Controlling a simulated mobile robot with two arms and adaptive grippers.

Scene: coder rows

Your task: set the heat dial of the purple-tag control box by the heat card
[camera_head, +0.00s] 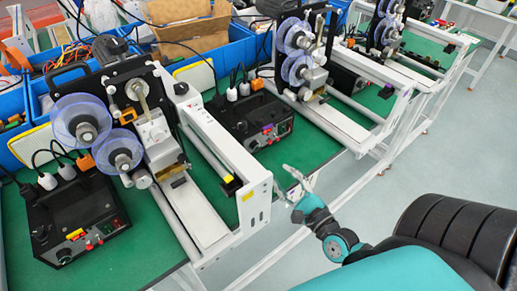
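A black control box (250,118) stands on the green bench in the middle, with white plugs on top. Its front bears a small tag (267,129) that looks purple and red, with small knobs beside it; the dial's setting is too small to read. Another black control box (85,205) stands at the left, with a yellow tag (75,233) and a red one on its front. I cannot make out a heat card. My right gripper (281,180) is empty, its thin fingers apart, in front of the bench edge and apart from the boxes. My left gripper is out of view.
Coder machines with blue reels (80,122) and white rails (225,150) flank the middle box. A further machine (385,35) stands at the back right. Blue bins (220,55) line the back. The grey floor (420,165) at right is open.

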